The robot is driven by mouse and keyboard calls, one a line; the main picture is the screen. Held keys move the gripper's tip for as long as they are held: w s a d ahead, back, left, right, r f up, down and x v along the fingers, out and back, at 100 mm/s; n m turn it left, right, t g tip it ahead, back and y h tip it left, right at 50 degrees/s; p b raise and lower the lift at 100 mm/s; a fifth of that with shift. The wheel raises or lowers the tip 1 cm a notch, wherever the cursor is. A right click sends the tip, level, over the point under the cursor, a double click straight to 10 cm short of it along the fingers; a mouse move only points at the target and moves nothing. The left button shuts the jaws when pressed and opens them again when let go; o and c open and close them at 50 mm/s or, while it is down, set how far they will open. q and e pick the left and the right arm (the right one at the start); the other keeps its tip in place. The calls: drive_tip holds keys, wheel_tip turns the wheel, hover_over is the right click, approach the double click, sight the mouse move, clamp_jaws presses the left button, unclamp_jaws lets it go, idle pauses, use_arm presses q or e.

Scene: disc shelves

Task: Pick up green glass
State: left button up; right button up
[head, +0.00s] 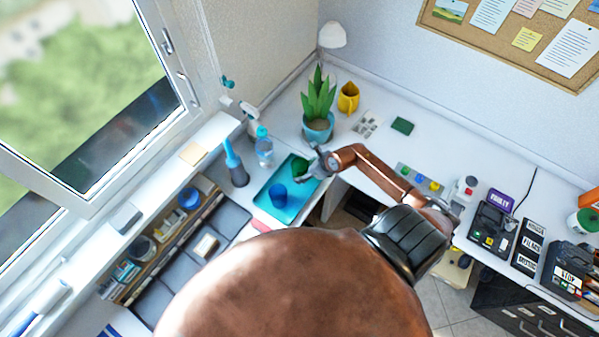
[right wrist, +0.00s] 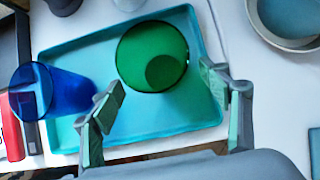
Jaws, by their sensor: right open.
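A green glass (right wrist: 152,56) stands in a teal tray (right wrist: 70,55), seen from above in the right wrist view. In the head view the green glass (head: 300,166) is partly hidden by my right gripper (head: 308,178). My right gripper (right wrist: 165,105) is open, its two fingers apart on the near left and right sides of the green glass, with nothing between the tips. A blue glass (right wrist: 65,90) is in the tray to the left of the green one; it also shows in the head view (head: 278,194). My left gripper is not in view.
The desk right of the mug has free room.

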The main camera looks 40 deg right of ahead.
sight(300, 170)
drive_tip(key=x, duration=0.3)
drive_tip(key=shift+w+a+r, duration=0.1)
drive_tip(key=shift+w+r, duration=0.1)
drive_tip(key=shift+x, duration=0.85)
drive_tip(key=shift+s+f, duration=0.1)
drive_tip(key=shift+f, duration=0.05)
drive_tip(key=c, duration=1.4)
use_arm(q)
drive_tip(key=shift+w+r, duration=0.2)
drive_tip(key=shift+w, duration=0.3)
use_arm(e)
drive_tip(key=shift+c, duration=0.6)
